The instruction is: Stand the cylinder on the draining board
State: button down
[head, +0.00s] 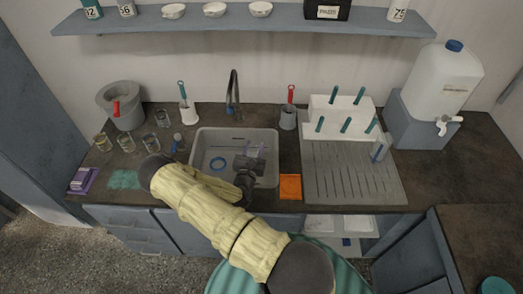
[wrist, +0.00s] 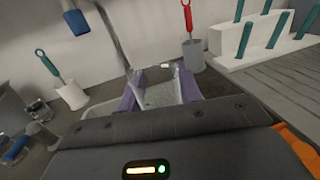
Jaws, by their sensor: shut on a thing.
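My gripper (head: 249,166) is over the sink (head: 205,146), left of the draining board. In the wrist view its two purple-padded fingers (wrist: 159,98) are shut on a clear glass cylinder (wrist: 160,84), whose open rim faces away from the camera. The cylinder's lower part is hidden by the gripper body, and in the head view it is too small to make out. The grey grooved draining board (head: 350,180) lies right of the sink, with its front and middle bare.
A white peg rack (head: 340,108) with teal pegs stands at the board's back. A clear vessel with blue (head: 378,150) stands at its right edge. An orange cloth (head: 290,186) lies between sink and board. The tap (head: 233,92) and red-handled brush (head: 290,95) rise behind.

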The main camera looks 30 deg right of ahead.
jog(key=a+r+n+t+y+p, duration=0.2)
jog(key=a+y, duration=0.4)
jog(key=a, duration=0.3)
jog(key=a+r+n+t+y+p, duration=0.2)
jog(key=a+n+y, duration=0.4)
jog(key=a, duration=0.4)
notch_tip(320, 180, up, 3)
jog(key=shift+s+a+f+n+t+y, duration=0.15)
jog(key=shift+s+n+t+y, duration=0.2)
jog(key=shift+t+y, duration=0.2)
jog(key=shift+w, duration=0.1)
